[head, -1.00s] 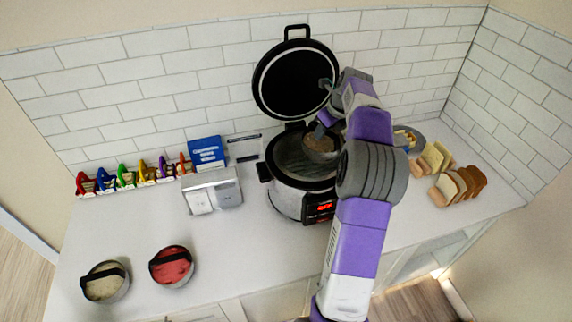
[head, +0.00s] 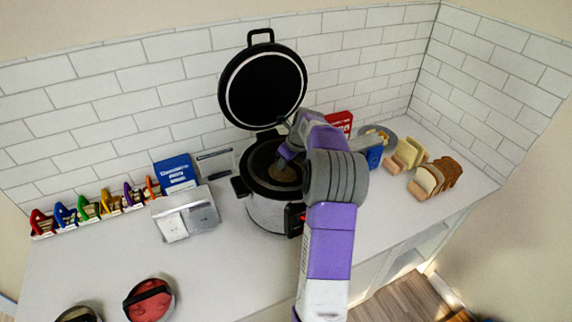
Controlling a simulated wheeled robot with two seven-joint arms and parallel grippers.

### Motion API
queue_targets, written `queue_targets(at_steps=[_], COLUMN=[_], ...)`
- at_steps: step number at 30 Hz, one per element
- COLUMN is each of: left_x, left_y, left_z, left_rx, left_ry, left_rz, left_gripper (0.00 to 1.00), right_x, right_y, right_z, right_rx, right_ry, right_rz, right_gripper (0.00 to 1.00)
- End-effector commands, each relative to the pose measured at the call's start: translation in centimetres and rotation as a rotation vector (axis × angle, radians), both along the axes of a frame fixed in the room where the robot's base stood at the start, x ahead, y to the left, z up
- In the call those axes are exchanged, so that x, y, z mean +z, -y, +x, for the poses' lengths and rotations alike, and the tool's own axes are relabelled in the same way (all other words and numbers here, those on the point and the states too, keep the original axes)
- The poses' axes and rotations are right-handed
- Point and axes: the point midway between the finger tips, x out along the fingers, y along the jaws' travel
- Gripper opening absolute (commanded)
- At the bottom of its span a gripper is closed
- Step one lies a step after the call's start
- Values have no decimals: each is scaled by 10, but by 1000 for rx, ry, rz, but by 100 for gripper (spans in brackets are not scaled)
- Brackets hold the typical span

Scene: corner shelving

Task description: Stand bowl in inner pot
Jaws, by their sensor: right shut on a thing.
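The cooker (head: 265,213) stands on the counter with its round black lid (head: 262,86) raised at the back. Its inner pot (head: 261,182) is a dark opening at the top. My right gripper (head: 287,160) reaches over the pot from the right and is shut on a small brownish bowl (head: 284,174). The bowl is at the pot's opening, on its right side. My arm hides part of the bowl and the pot's right rim, and I cannot tell whether the bowl touches the pot's bottom. My left gripper is not in view.
Bread slices (head: 428,180) and a plate (head: 378,135) are to the right. A blue box (head: 174,172), a silver appliance (head: 185,214) and several coloured clips (head: 105,205) are to the left.

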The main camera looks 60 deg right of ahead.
Motion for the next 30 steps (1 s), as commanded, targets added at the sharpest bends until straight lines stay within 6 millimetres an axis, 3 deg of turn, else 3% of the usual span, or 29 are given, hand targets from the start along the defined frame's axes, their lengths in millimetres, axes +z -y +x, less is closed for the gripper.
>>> queue_targets(at_steps=[12, 13, 18, 26, 30], left_x=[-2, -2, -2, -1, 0], left_y=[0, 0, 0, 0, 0], left_z=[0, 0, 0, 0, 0], left_rx=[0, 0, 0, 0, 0], left_ry=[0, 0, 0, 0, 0], left_rz=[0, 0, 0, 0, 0], left_gripper=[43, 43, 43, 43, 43], right_x=[-8, -10, -10, -9, 1], right_y=[0, 0, 0, 0, 0], right_z=[1, 0, 0, 0, -2], right_rx=[1, 1, 1, 1, 0], right_ry=[4, 1, 1, 1, 2], right_rz=[-3, -1, -1, -1, -3], right_gripper=[0, 25, 49, 49, 49])
